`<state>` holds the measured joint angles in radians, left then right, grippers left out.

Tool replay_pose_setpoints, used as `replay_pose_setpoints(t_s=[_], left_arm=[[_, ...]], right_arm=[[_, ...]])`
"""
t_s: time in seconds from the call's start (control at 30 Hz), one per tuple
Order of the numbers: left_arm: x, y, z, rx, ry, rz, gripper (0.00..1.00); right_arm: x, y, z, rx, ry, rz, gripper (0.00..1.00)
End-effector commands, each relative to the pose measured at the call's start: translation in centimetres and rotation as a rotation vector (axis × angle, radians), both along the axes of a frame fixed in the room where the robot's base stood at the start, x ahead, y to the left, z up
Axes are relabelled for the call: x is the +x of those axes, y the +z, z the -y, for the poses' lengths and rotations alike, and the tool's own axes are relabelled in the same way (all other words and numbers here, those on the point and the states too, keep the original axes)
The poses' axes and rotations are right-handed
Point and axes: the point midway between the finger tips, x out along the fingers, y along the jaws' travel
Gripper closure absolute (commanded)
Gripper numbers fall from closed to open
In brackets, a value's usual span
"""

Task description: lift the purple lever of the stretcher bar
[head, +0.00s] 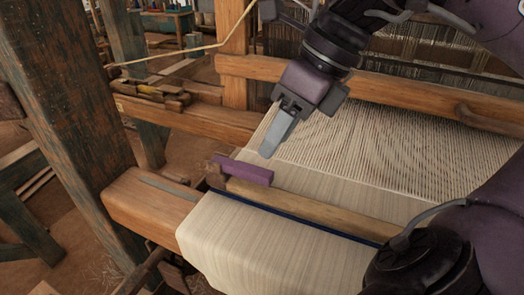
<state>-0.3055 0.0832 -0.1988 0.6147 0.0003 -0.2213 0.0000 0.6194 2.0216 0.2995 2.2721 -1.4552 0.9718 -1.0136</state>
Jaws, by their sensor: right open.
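The purple lever (243,171) lies low over the left end of the wooden stretcher bar (310,208). The bar rests across the pale cloth (270,243) near its front fold, with a dark blue strip along its front side. My right gripper (268,152) comes down from the upper right, above and just behind the right end of the lever. It is open and empty, seen nearly side on, so one finger mostly hides the other. A small gap shows between the fingertips and the lever. My left gripper is out of view.
A thick wooden post (62,120) stands at the left, beside the breast beam (150,208). A wooden crossbeam (390,90) spans behind the pale warp threads (385,145). A cord (185,52) runs at upper left. My arm covers the lower right.

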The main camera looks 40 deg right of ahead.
Motion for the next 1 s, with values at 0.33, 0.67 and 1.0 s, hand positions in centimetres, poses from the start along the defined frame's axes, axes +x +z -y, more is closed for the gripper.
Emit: replay_pose_setpoints(t_s=[0.33, 0.67, 1.0], left_arm=[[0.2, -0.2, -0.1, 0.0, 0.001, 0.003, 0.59], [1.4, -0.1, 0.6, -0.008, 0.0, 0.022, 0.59], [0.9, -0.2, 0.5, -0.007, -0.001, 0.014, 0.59]], right_arm=[[1.5, -4.6, -1.6, 0.002, 0.002, -0.001, 0.6], [1.7, -5.3, -1.9, 0.003, 0.0, 0.001, 0.6], [1.7, -5.3, -1.9, 0.003, 0.0, 0.001, 0.96]])
